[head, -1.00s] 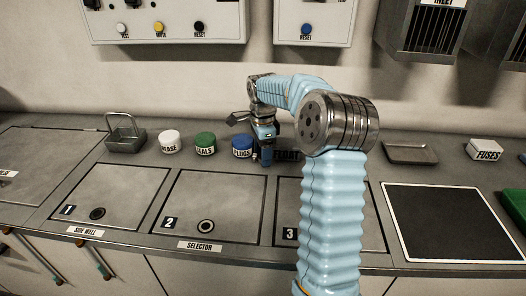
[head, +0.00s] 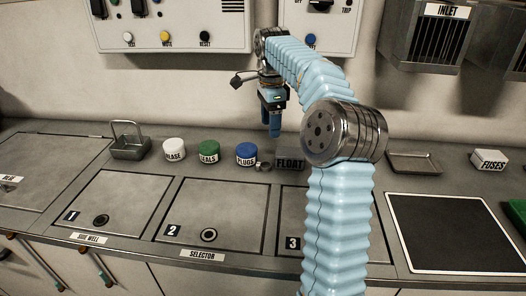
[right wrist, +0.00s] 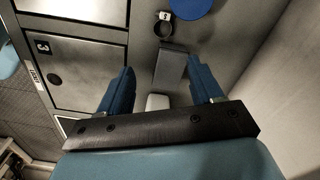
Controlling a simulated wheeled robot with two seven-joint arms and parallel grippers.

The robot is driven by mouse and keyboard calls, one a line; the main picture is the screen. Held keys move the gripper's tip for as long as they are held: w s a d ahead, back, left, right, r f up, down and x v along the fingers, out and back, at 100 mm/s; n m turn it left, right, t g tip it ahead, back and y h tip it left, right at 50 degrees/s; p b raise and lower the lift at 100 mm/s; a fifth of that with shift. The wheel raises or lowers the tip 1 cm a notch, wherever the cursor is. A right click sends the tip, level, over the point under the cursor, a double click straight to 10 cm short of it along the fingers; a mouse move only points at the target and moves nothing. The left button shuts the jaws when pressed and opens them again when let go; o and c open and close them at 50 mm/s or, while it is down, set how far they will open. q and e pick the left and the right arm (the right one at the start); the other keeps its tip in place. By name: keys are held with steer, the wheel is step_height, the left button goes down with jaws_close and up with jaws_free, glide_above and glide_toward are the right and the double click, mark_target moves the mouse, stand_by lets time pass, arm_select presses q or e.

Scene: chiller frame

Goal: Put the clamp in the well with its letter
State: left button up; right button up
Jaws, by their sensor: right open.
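A small metal ring (head: 264,166), which looks like the clamp, lies on the counter between the blue-lidded PLUGS jar (head: 246,153) and the grey FLOAT block (head: 290,164). In the right wrist view the ring (right wrist: 163,31) has a small tag with a character like S. My right gripper (head: 274,133) hangs pointing down above the counter, over the ring and block area. In the right wrist view its two blue fingers are apart with nothing held. Closed lids numbered 1 (head: 120,197), 2 (head: 215,212) and 3 (head: 292,215) lie in front. My left gripper is not in view.
A white-lidded jar (head: 174,149) and a green-lidded SEALS jar (head: 209,153) stand left of PLUGS. A wire-handled basket (head: 130,148) stands further left. A shallow tray (head: 414,164), a dark mat (head: 452,232) and a FUSES box (head: 489,160) are right. Wall boxes hang behind.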

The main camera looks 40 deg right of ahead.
step_height(320, 180, down, 8)
steer(key=shift+w+f, duration=0.1)
steer(key=shift+f, duration=0.15)
steer(key=shift+w+a+f, duration=0.1)
steer(key=shift+w+f, duration=0.1)
steer(key=shift+f, duration=1.15)
steer(key=shift+w+f, duration=0.2)
steer(key=shift+f, duration=1.1)
steer(key=c, duration=1.2)
steer(key=shift+r, duration=0.1)
steer(key=shift+r, duration=0.25)
step_height(320, 180, up, 2)
steer(key=shift+r, duration=0.1)
steer(key=s+a+r+b, duration=0.2)
steer(key=s+a+r, duration=0.8)
